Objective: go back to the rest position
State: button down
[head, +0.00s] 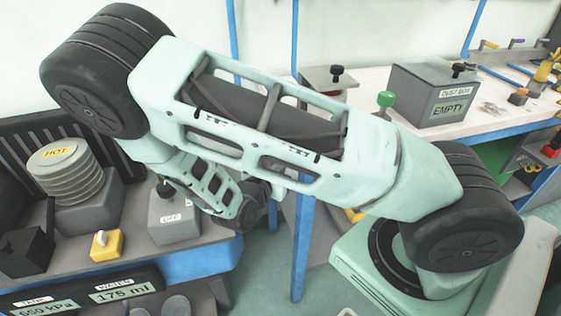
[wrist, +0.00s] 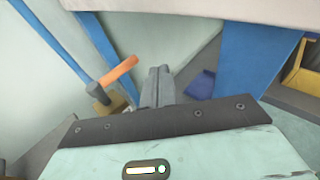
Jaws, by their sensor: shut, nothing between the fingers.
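My gripper (wrist: 159,88) shows in the wrist view as two grey fingers close together, shut with nothing between them. It points toward the space between blue legs and a pale wall. In the head view my pale green arm crosses the middle of the picture. The gripper itself cannot be made out there; the arm hides part of the scene behind it.
A bench at left holds a round stack marked HOT (head: 72,172), a grey box marked OFF (head: 172,215) and a yellow block (head: 106,245). The right bench holds a dust box marked EMPTY (head: 435,92). An orange-handled tool (wrist: 119,70) stands near the wall.

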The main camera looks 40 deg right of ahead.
jog(key=s+a+r, duration=0.1)
jog(key=s+a, duration=0.2)
jog(key=s, duration=0.4)
jog(key=shift+a+r, duration=0.15)
jog(key=shift+r, duration=0.2)
jog(key=shift+s, duration=0.1)
